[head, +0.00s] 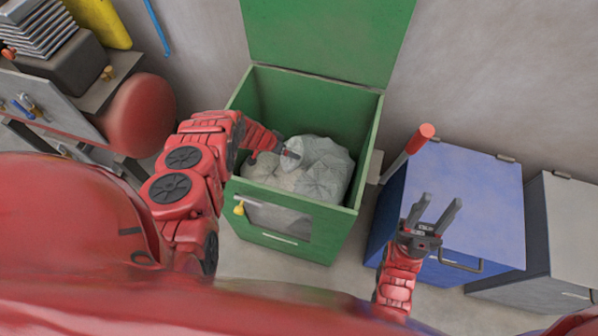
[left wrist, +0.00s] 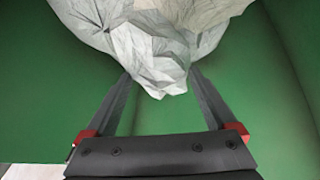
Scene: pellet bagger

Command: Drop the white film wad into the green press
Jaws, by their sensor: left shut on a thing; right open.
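The green press (head: 300,218) stands open in the middle of the head view, its lid (head: 325,40) raised at the back. The white film wad (head: 325,165) is a crumpled pale bundle, seen inside the press opening, below the rim. My left gripper (head: 290,158) reaches over the press's left side and is shut on the wad. In the left wrist view the wad (left wrist: 155,45) sits between the two fingertips, with green walls around it. The wad hides the press floor. My right gripper (head: 432,213) is open and empty in front of the blue box.
A blue box (head: 465,195) with a handle stands right of the press, with a red-topped lever (head: 421,138) beside it. A grey box (head: 570,230) is farther right. A bench (head: 60,100) with tools is at left. A yellow knob (head: 239,209) is on the press front.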

